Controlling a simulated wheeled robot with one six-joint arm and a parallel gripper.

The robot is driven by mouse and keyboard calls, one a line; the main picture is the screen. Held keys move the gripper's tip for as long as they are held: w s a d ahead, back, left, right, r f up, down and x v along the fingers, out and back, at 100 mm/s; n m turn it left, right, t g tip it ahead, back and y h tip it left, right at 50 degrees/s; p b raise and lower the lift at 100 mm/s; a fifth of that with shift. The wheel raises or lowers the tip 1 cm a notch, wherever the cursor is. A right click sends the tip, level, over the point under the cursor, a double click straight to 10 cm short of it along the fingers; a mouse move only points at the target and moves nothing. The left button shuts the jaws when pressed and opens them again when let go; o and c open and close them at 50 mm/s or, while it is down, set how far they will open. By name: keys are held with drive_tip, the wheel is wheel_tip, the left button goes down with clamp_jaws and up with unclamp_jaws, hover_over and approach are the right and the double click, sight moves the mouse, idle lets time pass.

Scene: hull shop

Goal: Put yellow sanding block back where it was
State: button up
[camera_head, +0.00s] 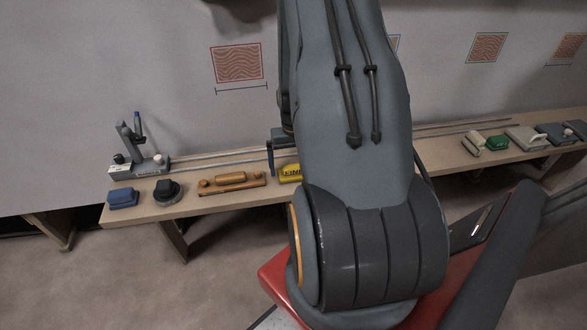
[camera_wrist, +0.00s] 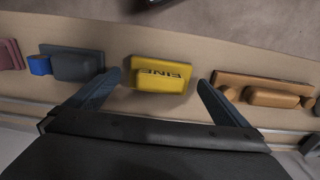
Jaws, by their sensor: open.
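The yellow sanding block (camera_wrist: 163,74), with dark lettering on its face, lies on the wooden bench (camera_wrist: 209,45). In the head view only part of it (camera_head: 290,173) shows, beside my arm, which hides the rest. In the wrist view my gripper (camera_wrist: 157,88) is open. Its two fingers stand on either side of the block, with a gap on each side, and do not grip it. The block seems to rest on the bench; the exact height of the fingers above the bench is hard to tell.
A wooden-handled tool (camera_head: 232,182) lies left of the block. A black round-knobbed tool (camera_head: 168,191), a blue block (camera_head: 122,198) and a grey stand (camera_head: 133,150) are further left. At right lie a green block (camera_head: 497,143) and several others. A grey block (camera_wrist: 72,63) is close to one finger.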

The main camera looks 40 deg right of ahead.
sight(294, 166)
wheel_tip(294, 166, up, 10)
drive_tip(key=a+r+n, duration=0.2)
drive_tip(key=a+r, duration=0.2)
drive_tip(key=a, duration=0.4)
drive_tip(key=a+r+n, duration=0.1)
drive_tip(key=a+r, duration=0.3)
drive_tip(key=a, duration=0.4)
drive_tip(key=s+a+r+n, duration=0.3)
drive_tip(key=s+a, duration=0.6)
drive_tip(key=a, duration=0.3)
drive_tip(key=shift+a+r+b, duration=0.3)
drive_tip(key=shift+r+b, duration=0.1)
drive_tip(key=shift+r, duration=0.25)
drive_tip(key=shift+s, duration=0.1)
